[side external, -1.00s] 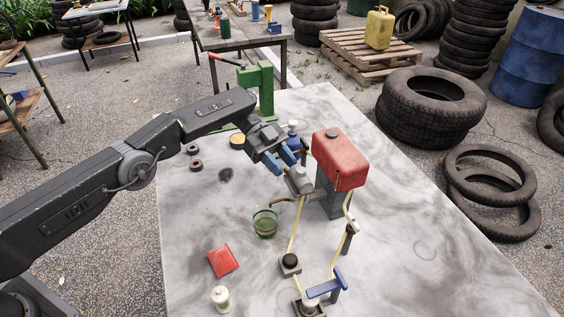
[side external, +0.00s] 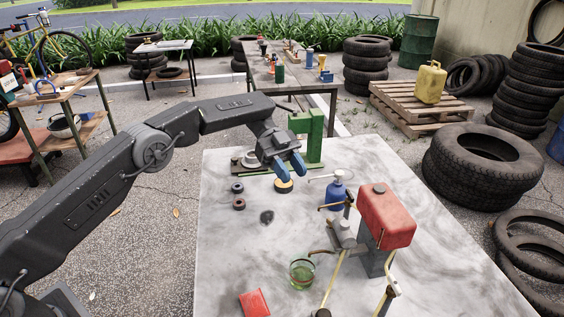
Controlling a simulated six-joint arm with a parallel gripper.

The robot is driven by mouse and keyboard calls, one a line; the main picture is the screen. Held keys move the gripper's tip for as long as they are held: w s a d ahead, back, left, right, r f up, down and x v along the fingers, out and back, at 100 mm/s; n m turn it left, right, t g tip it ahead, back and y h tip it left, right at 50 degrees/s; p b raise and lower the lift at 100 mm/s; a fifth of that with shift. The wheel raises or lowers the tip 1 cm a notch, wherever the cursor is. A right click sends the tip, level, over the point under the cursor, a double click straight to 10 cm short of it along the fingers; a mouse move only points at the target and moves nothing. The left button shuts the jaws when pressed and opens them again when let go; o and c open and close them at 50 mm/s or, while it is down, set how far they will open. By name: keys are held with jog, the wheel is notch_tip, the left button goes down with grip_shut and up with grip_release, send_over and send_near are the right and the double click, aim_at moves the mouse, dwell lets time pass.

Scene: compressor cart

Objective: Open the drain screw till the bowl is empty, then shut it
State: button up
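My gripper (side external: 291,176) has blue fingers that look apart, with nothing seen between them. It hangs over the far left part of the table, above a yellowish disc (side external: 284,187). The red tank (side external: 387,214) stands on a grey block at the right. A grey cylinder (side external: 342,234) sits beside it, to the right of and nearer than my gripper, apart from it. A brown spout (side external: 322,252) reaches left from the cylinder over a clear glass (side external: 302,275) with green liquid. I cannot pick out the drain screw or the level in the bowl.
A blue bottle (side external: 337,194) stands behind the cylinder. A green press (side external: 306,138) is at the table's far edge. The pale table (side external: 230,255) is clear at the left front.

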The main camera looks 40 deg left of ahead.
jog(key=shift+s+a+r, duration=0.1)
jog(key=shift+a+r, duration=0.3)
jog(key=shift+a, duration=0.25)
jog(key=shift+s+a+r, duration=0.1)
jog(key=shift+a+r, duration=0.25)
jog(key=shift+a, duration=0.3)
